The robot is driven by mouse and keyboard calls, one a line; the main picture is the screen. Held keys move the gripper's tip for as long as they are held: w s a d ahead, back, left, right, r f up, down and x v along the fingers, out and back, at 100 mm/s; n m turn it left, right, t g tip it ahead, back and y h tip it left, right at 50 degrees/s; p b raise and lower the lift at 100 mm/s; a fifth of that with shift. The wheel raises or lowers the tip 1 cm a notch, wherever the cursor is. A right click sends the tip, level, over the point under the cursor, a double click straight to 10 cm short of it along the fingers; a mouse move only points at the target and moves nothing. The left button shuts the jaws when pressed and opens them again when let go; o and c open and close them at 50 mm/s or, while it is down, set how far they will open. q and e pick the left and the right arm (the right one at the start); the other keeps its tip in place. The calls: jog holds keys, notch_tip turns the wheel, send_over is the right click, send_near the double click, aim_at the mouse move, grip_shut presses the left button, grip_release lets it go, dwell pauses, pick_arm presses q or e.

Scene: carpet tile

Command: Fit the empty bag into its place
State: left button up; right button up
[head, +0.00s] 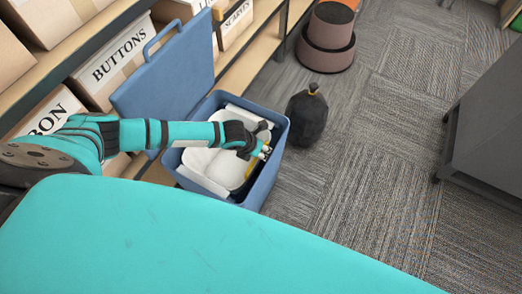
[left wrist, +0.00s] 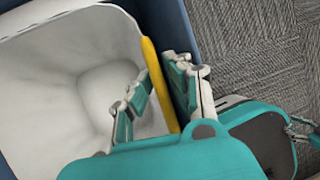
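A blue bin (head: 262,187) stands on the carpet with its lid (head: 172,76) open. A white bag (head: 203,167) lies inside it like a liner; in the left wrist view I look into the white bag (left wrist: 60,85). A yellow strip (left wrist: 160,85) runs along the bag's right edge. My left gripper (head: 264,150) is at the right side of the bin's opening. In the left wrist view its fingers (left wrist: 160,88) stand apart, one on each side of the yellow strip, with no clear grip on it. My arm hides part of the bag.
A dark tied bag (head: 307,115) sits on the floor right of the bin. A shelf with labelled cardboard boxes (head: 112,62) runs along the left. A brown round container (head: 327,40) stands behind, and a grey cabinet (head: 485,125) at right. Carpet between is clear.

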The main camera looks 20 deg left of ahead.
pick_arm(q)
jog(key=shift+o, duration=1.3)
